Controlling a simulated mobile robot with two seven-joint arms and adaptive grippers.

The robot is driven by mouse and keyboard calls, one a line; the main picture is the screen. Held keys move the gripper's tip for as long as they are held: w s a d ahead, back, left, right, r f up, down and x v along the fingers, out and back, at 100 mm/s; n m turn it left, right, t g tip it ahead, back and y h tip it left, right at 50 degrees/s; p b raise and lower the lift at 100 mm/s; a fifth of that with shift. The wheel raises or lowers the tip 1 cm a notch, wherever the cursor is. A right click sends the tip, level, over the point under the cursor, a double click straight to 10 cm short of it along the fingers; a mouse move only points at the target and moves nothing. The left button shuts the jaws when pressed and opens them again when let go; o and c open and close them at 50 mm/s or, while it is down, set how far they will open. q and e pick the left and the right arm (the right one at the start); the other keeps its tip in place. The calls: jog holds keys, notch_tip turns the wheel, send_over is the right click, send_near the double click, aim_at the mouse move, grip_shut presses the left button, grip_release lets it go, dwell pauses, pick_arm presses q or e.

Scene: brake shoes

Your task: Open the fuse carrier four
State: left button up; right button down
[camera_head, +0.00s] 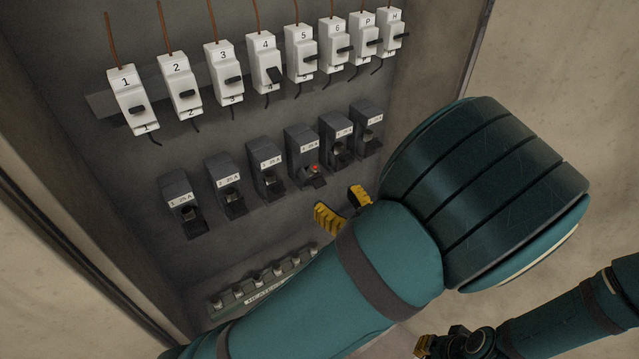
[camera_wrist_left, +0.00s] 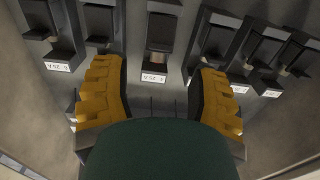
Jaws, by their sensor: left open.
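Fuse carrier four (camera_head: 299,143) is a dark grey block in the middle row, with a white label and a small red light near its bottom. In the left wrist view it seems to be the middle block (camera_wrist_left: 162,33), upside down, between and beyond my fingers. A dark lower part juts out from it; I cannot tell how far it is open. My left gripper (camera_head: 343,208), with yellow ribbed fingertips, is open and empty, below and right of the carrier in the head view and apart from it. My right gripper (camera_head: 438,346) is low at the right, partly cut off.
Other fuse carriers stand close on both sides, such as carrier three (camera_head: 262,168) and carrier five (camera_head: 333,137). Numbered white breakers (camera_head: 222,72) with dark levers line the row above. A terminal strip (camera_head: 262,283) runs below. Cabinet walls (camera_head: 440,60) bound the sides.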

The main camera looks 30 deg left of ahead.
aim_at(320, 184)
pick_arm(q)
jog(key=x, duration=0.6)
jog(key=shift+w+a+b, duration=0.15)
jog(key=shift+a+b, duration=0.1)
jog(key=shift+b, duration=0.1)
jog(key=c, duration=1)
